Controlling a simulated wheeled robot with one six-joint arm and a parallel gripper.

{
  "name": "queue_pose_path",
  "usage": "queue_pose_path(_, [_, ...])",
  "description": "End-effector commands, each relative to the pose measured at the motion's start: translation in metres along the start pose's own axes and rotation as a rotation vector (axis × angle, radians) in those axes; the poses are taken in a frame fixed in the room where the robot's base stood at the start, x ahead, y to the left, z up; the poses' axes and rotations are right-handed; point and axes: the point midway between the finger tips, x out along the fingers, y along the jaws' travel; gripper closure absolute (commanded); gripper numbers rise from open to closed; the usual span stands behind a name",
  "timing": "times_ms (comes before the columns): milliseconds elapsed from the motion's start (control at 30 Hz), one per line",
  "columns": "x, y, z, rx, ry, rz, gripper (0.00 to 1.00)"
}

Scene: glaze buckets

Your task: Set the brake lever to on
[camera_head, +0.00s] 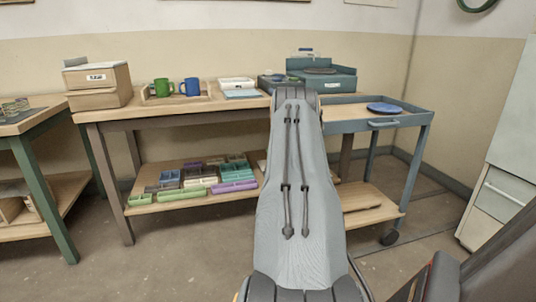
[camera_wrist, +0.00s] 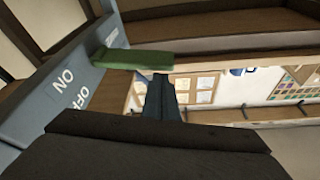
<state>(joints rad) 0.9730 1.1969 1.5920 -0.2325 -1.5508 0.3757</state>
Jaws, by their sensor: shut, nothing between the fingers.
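In the wrist view a green bar, which looks like the brake lever (camera_wrist: 133,58), sticks out from a blue-grey panel (camera_wrist: 35,110) lettered ON and OFF. The lettering appears turned in this view. I cannot tell surely which word the lever is set to. My gripper (camera_wrist: 161,97) shows as dark fingers shut with nothing between them, close beside the lever's free end. I cannot tell whether they touch it. In the head view my arm hides the gripper, and I cannot make out the lever.
In the head view a blue cart (camera_head: 429,117) with a blue plate (camera_head: 384,108) stands at right. A wooden table (camera_head: 185,111) holds a green mug (camera_head: 161,87), a blue mug (camera_head: 191,87) and boxes. Colored bins lie on its lower shelf. A pale cabinet (camera_head: 497,195) stands at far right.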

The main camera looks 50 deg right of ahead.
Motion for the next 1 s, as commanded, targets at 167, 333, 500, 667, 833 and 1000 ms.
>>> queue_pose_path(167, [-0.002,0.008,0.0,-0.002,0.003,0.008,1.0])
queue_pose_path(333, [-0.002,0.01,0.0,-0.002,0.003,0.011,1.0])
queue_pose_path(500, [-0.002,0.011,0.001,-0.002,0.002,0.012,1.0])
queue_pose_path(667, [-0.003,0.012,0.001,-0.002,0.002,0.013,1.0])
queue_pose_path(833, [-0.014,0.011,0.002,-0.002,-0.001,0.014,1.0])
queue_pose_path(1000, [-0.04,0.011,0.002,-0.002,0.0,0.018,1.0])
